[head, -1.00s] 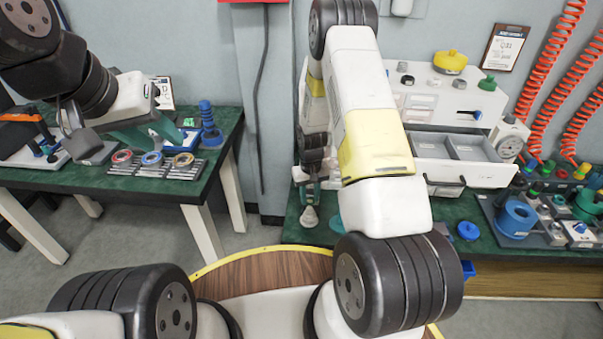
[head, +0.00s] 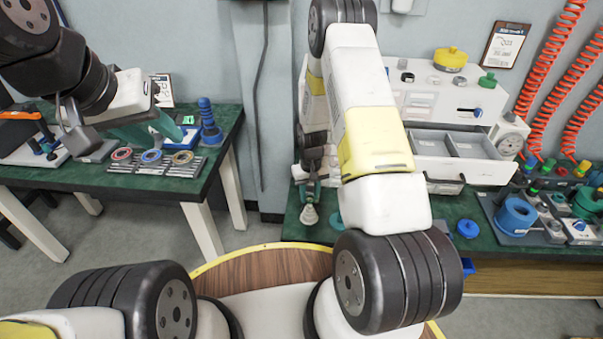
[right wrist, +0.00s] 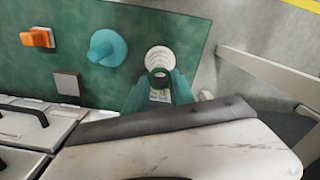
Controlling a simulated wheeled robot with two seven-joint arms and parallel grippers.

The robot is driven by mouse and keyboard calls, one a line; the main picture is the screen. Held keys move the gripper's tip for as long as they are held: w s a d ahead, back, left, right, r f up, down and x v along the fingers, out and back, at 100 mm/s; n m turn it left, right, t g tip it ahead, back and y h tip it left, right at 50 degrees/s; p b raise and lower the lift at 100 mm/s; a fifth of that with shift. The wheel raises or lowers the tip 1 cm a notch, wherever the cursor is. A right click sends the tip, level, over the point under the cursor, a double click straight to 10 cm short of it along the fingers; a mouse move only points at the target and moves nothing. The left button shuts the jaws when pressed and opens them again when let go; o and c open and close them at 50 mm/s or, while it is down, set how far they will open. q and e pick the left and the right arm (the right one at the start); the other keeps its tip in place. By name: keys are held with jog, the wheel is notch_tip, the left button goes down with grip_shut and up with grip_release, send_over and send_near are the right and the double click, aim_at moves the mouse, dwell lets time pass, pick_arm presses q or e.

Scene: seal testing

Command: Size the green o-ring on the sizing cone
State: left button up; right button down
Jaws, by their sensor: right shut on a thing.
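The pale, ridged sizing cone (right wrist: 160,56) stands on the green bench top in the right wrist view. It also shows under my right arm in the head view (head: 309,216). My right gripper (right wrist: 158,84) has teal fingers shut on the dark green o-ring (right wrist: 160,72), close to the cone. In the right wrist view the ring overlaps the cone's near edge; I cannot tell whether it touches or encircles the cone. My left gripper (head: 152,132), also teal, hangs over the left table by the ring rack; its finger gap is unclear.
The rack (head: 150,168) on the left table holds red, blue and yellow rings. A blue stepped post (head: 208,125) stands beside it. In the right wrist view, a teal cone-shaped part (right wrist: 107,48) and an orange block (right wrist: 37,37) are left of the sizing cone. A drawer (head: 465,165) is open.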

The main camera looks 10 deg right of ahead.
aim_at(310, 205)
jog(key=shift+f, duration=1.8)
jog(key=c, duration=1)
grip_release()
jog(key=shift+o, duration=0.2)
notch_tip(310, 205, up, 9)
